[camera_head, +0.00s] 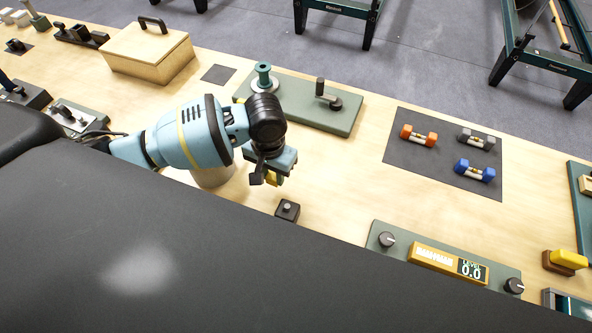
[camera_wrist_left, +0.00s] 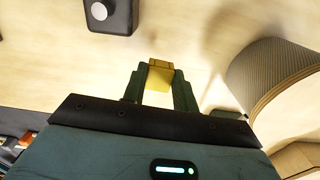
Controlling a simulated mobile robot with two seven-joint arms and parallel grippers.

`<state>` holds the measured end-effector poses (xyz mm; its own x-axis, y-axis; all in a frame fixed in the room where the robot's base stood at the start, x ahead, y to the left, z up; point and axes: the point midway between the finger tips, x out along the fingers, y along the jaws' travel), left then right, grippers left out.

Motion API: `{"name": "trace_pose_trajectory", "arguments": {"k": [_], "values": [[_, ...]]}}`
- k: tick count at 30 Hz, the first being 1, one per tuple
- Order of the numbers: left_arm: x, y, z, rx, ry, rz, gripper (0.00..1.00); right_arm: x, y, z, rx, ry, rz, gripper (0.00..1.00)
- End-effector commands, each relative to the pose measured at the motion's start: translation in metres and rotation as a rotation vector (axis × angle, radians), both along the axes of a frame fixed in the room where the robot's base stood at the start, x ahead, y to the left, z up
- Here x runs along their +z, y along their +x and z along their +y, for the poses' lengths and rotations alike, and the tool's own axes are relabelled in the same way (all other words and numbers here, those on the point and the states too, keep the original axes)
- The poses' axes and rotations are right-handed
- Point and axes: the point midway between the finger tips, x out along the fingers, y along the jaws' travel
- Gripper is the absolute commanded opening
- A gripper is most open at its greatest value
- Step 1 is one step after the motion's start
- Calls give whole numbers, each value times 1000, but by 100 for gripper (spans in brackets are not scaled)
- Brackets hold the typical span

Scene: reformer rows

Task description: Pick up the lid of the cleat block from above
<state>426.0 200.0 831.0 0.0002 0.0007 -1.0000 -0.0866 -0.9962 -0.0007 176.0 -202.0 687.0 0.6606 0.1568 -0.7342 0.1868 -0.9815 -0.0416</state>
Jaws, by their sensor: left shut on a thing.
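My left gripper (camera_head: 268,181) hangs over the bench, left of the middle, and is shut on a small yellow piece (camera_head: 273,178). In the left wrist view the piece (camera_wrist_left: 160,75) sits between the two dark green fingers. It may be the cleat block's lid, but I cannot tell for certain. A small dark block with a grey knob (camera_head: 287,210) stands on the bench just below the gripper in the head view. It also shows at the top left of the left wrist view (camera_wrist_left: 108,14). No cleat block can be clearly identified. My right gripper is out of view.
A round container (camera_head: 213,175) stands partly behind my left arm. A green board (camera_head: 345,124) carries a spool and a lever. A dark mat (camera_head: 400,160) holds small dumbbells. A level panel (camera_head: 383,258) and a yellow-topped block (camera_head: 564,258) lie right. Bare wood separates gripper and mat.

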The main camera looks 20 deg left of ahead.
Motion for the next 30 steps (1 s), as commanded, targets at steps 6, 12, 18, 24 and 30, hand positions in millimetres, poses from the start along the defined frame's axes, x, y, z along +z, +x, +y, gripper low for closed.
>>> {"name": "trace_pose_trajectory", "arguments": {"k": [6,12,18,24,30], "values": [[5,-29,44,1,1,1,7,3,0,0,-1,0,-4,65],[7,-42,64,1,0,0,7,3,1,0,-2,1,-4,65],[8,-46,70,0,-1,0,7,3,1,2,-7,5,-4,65],[8,-46,71,-1,-1,0,7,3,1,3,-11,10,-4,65],[6,-48,63,9,-8,22,7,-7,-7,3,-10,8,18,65]]}}
